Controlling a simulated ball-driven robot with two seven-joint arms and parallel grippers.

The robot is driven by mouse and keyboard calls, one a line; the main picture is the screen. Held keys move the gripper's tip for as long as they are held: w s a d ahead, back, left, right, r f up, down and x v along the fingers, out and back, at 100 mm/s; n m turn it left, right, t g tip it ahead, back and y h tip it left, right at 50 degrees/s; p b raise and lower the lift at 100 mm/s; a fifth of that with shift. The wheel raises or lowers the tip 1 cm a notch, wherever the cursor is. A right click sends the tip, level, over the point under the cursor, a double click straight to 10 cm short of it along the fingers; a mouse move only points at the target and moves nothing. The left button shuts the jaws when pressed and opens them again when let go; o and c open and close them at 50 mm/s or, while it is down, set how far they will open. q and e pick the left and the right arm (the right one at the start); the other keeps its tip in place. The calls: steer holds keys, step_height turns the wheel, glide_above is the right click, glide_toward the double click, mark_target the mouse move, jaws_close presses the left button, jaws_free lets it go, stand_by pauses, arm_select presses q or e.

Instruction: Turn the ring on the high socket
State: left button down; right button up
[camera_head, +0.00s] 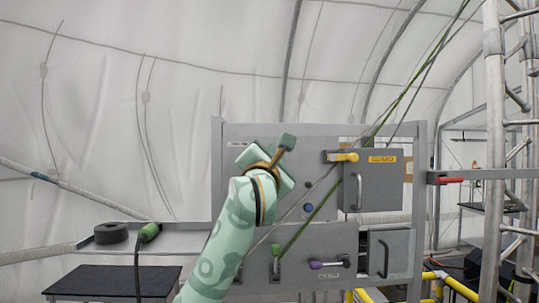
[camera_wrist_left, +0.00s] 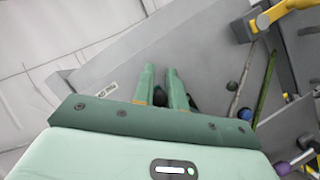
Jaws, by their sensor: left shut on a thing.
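My left gripper (camera_wrist_left: 162,82) is at the upper left of the grey panel (camera_head: 335,131), its fingers pointing at the panel face. In the left wrist view its two green fingers are close together with a small dark thing (camera_wrist_left: 159,100) between them. The gripper is shut on this thing, which lies where the high socket's ring would be. Most of it is hidden by the fingers, so its angle cannot be told. In the head view my wrist and gripper body cover that spot. A small label (camera_wrist_left: 107,90) is on the panel beside the fingers. My right gripper is not in view.
Right of my gripper are a blue button (camera_head: 308,207), a yellow handle (camera_head: 345,156) and a grey guard box (camera_head: 372,184). Ropes (camera_head: 322,205) slant across the panel. A purple-ended handle (camera_head: 316,264) sits low. A scaffold tower (camera_head: 494,120) stands right; a side table (camera_head: 170,242) stands left.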

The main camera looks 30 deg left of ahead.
arm_select(q)
steer(key=shift+w+d+f, duration=0.2)
steer(key=shift+f, duration=0.25)
steer(key=c, duration=1.6)
jaws_free()
steer(key=shift+o, duration=0.8)
steer(key=shift+r, duration=0.15)
steer(key=b+v, duration=0.6)
steer(key=v, duration=1)
steer(key=shift+s, duration=0.15)
